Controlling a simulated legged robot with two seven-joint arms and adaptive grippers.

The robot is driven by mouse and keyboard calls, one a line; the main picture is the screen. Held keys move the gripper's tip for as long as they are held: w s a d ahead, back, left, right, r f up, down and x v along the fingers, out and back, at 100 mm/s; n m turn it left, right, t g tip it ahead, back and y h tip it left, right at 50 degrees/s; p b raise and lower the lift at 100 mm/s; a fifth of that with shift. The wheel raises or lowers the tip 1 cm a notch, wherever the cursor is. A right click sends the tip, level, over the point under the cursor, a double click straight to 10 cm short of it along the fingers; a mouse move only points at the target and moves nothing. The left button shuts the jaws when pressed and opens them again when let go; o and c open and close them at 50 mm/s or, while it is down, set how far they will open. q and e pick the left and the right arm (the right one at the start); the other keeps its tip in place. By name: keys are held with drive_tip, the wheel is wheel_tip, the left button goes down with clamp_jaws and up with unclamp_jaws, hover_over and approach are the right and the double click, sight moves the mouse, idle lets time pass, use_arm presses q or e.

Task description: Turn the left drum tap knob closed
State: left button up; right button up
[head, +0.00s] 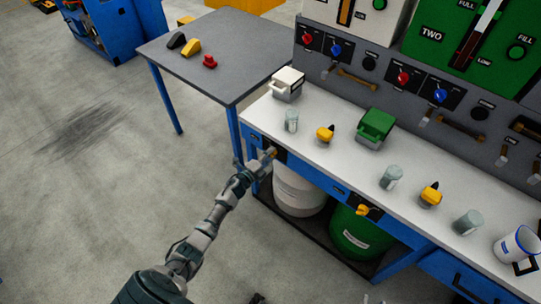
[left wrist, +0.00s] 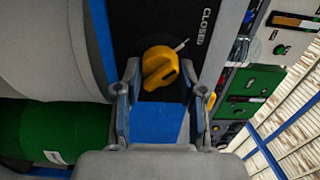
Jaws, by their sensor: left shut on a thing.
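The left drum tap knob (left wrist: 159,68) is yellow and sits on a black plate in the left wrist view. Its thin pale pointer is angled toward the white word CLOSED (left wrist: 205,27). My left gripper (left wrist: 160,78) has one finger on each side of the knob and is shut on it. In the head view my left gripper (head: 263,160) reaches the bench front above the white drum (head: 298,191) and mostly hides this knob (head: 273,152). My right gripper is not in view.
The green drum (head: 355,232) stands to the right under the bench, with another yellow tap knob (head: 362,210) above it. The white benchtop (head: 335,160) bears jars, yellow-topped items and a mug (head: 515,245). A grey table (head: 215,55) stands behind; the floor at left is open.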

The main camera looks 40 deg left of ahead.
use_arm(q)
drive_tip(key=o, duration=1)
drive_tip(key=shift+a+f, duration=0.1)
drive_tip(key=shift+a, duration=0.2)
drive_tip(key=shift+o, duration=0.7)
drive_tip(key=shift+f, duration=0.1)
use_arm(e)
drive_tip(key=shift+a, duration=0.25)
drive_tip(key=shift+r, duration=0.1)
use_arm(q)
drive_tip(key=s+a, duration=0.1)
drive_tip(key=s, duration=1.1)
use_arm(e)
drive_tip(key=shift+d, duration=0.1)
